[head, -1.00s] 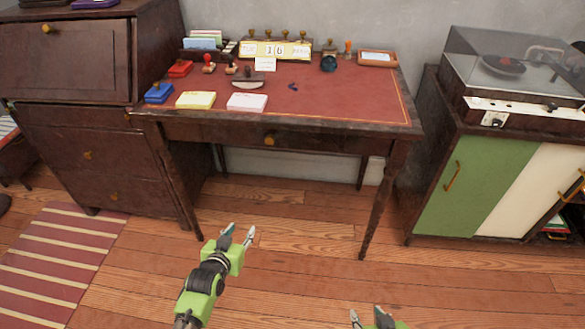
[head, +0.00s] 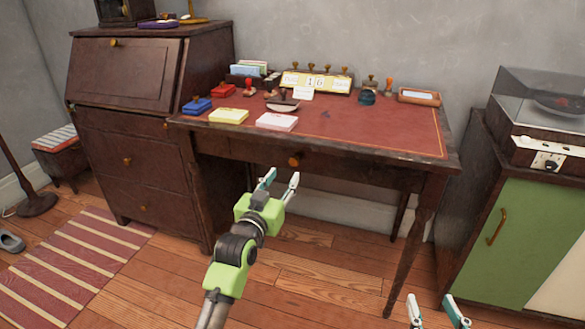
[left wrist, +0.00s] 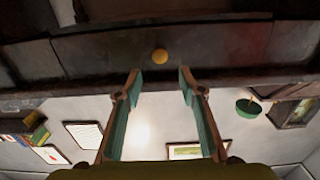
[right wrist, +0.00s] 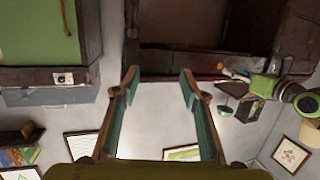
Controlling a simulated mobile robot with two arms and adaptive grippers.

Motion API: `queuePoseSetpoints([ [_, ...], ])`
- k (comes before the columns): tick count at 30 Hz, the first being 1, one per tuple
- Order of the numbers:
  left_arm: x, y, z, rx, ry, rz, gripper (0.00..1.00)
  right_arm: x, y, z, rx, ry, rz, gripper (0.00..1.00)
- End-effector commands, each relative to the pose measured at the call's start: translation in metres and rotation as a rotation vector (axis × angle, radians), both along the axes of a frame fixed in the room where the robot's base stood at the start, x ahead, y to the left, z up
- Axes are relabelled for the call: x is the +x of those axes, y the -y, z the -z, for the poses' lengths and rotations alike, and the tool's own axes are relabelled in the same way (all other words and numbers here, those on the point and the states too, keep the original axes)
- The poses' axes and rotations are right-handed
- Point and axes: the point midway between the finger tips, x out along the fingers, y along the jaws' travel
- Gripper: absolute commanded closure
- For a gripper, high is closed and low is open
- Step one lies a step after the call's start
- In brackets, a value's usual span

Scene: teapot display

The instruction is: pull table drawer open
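The dark wooden table (head: 340,128) with a red top stands against the wall. Its drawer front (head: 335,164) has a round brass knob (head: 294,160) and looks closed. The knob also shows in the left wrist view (left wrist: 160,56), just beyond and between the fingertips. My left gripper (head: 281,181) is open and empty, just below and in front of the knob, apart from it. It also shows in the left wrist view (left wrist: 160,78). My right gripper (head: 430,299) is open and empty, low at the bottom right, away from the drawer. It shows in the right wrist view too (right wrist: 160,78).
A dark bureau (head: 140,130) stands to the left. A green-and-white cabinet (head: 500,236) with a record player (head: 545,110) stands to the right. Ink pads, stamps and a calendar (head: 316,82) sit on the tabletop. The floor in front is clear.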

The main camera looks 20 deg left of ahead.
Motion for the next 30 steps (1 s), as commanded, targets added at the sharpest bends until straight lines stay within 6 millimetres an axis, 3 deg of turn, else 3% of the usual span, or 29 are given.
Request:
queuePoseSetpoints([
  [7,0.037,0.001,0.002,0.000,0.000,0.000,0.64,0.008,-0.010,-0.051,0.062,0.243,-0.016,0.60],
  [15,0.068,0.002,0.002,0.000,0.000,0.000,0.64,0.001,-0.014,-0.102,0.125,0.478,-0.029,0.60],
  [21,0.079,0.002,0.001,0.000,0.000,-0.001,0.64,-0.006,-0.015,-0.122,0.149,0.569,-0.035,0.60],
  [30,0.081,0.003,0.001,0.000,-0.001,0.000,0.64,-0.007,-0.015,-0.127,0.155,0.588,-0.036,0.60],
])
